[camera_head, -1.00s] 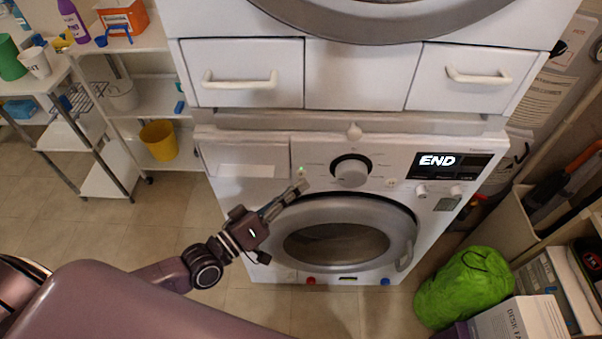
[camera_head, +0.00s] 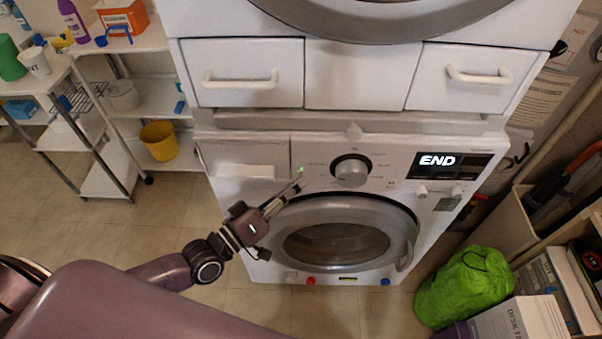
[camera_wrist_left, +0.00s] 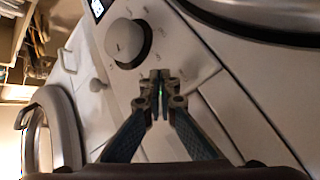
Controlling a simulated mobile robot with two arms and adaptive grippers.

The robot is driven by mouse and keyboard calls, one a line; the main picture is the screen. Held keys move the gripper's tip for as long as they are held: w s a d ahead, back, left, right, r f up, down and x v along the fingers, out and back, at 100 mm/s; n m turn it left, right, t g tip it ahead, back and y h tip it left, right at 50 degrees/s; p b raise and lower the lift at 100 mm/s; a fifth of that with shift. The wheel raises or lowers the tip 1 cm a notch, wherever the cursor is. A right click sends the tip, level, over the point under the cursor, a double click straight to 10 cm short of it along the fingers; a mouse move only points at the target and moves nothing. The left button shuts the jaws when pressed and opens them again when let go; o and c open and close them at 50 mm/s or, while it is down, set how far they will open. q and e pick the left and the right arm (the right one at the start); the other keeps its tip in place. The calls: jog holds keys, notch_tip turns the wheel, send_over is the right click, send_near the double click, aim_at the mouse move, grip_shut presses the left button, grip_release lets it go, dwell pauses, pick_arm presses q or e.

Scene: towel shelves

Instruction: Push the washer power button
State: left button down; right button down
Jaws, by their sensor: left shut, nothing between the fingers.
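The washer (camera_head: 225,215) is the lower white machine, with a dial (camera_head: 351,171) and a display (camera_head: 453,166) reading END. A small green-lit power button (camera_head: 302,169) sits on the panel left of the dial. My left gripper (camera_head: 300,180) is shut and empty, its fingertips at the panel just below the green light. I cannot tell if they touch the panel. In the left wrist view the shut fingertips (camera_wrist_left: 160,76) point at the panel beside the dial (camera_wrist_left: 126,40), with a green glow between the fingers. My right gripper is out of view.
The round washer door (camera_head: 337,243) is closed just below the gripper. White drawers (camera_head: 248,73) are above the panel. A green bag (camera_head: 465,287) and boxes stand at the right. Shelves with a yellow bucket (camera_head: 158,140) stand at the left, with open floor in front.

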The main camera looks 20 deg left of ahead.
pick_arm(q)
jog(key=shift+w, duration=0.15)
dwell(0.4)
jog(key=shift+s+d+p, duration=0.1)
jog(key=shift+s+p, duration=0.25)
jog(key=shift+s, duration=0.25)
jog(key=s+d+p, duration=0.1)
jog(key=s+p, duration=0.1)
jog(key=s, duration=0.3)
jog(key=shift+s+d, duration=0.35)
jog(key=shift+s, duration=0.05)
